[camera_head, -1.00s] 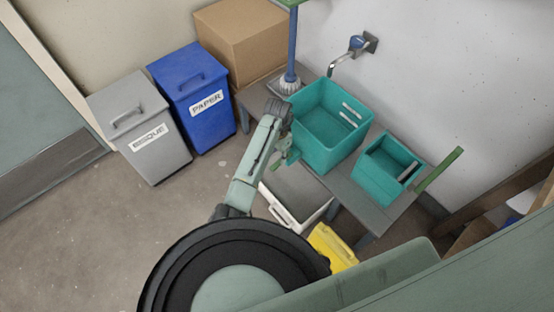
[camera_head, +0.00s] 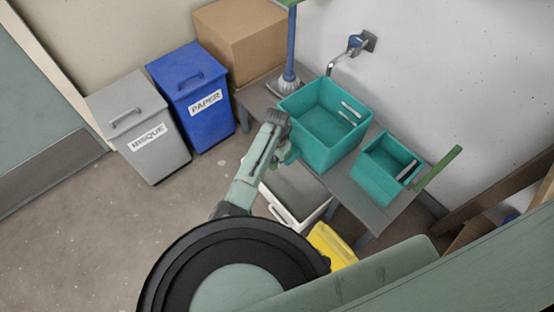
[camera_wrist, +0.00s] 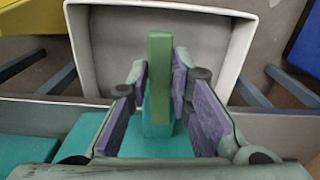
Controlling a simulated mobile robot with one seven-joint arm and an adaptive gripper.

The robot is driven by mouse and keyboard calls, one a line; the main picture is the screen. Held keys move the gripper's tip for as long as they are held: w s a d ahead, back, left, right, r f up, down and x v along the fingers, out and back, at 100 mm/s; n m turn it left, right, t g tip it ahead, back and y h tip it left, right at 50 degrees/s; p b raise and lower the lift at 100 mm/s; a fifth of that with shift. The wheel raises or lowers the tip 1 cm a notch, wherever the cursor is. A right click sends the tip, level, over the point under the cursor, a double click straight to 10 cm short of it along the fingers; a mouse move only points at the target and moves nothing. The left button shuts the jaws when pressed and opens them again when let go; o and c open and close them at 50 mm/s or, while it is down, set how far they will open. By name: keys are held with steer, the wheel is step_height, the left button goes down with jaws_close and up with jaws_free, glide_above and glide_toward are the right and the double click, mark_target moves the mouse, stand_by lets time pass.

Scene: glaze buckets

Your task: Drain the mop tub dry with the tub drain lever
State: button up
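The mop tub is most likely the larger teal tub (camera_head: 318,152), on the bench below the tap; I see no clear water in it. My gripper (camera_head: 286,156) is at its front left side, small and partly hidden by my arm in the head view. In the wrist view a green lever (camera_wrist: 160,75) stands between the purple pads of my gripper (camera_wrist: 160,78). The pads flank it closely on both sides; contact is not clear. The fingers are spread apart. A teal block (camera_wrist: 158,125) shows at the lever's near end. The lever's pivot is hidden.
A white-rimmed basin (camera_head: 270,203) sits below the bench (camera_head: 350,190), beside a yellow object (camera_head: 332,246). A smaller teal tub (camera_head: 372,180) with a green bar (camera_head: 440,168) stands right. The tap (camera_head: 345,55), mop (camera_head: 290,50) and blue bin (camera_head: 188,85) are behind or left.

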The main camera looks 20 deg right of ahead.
jaws_close()
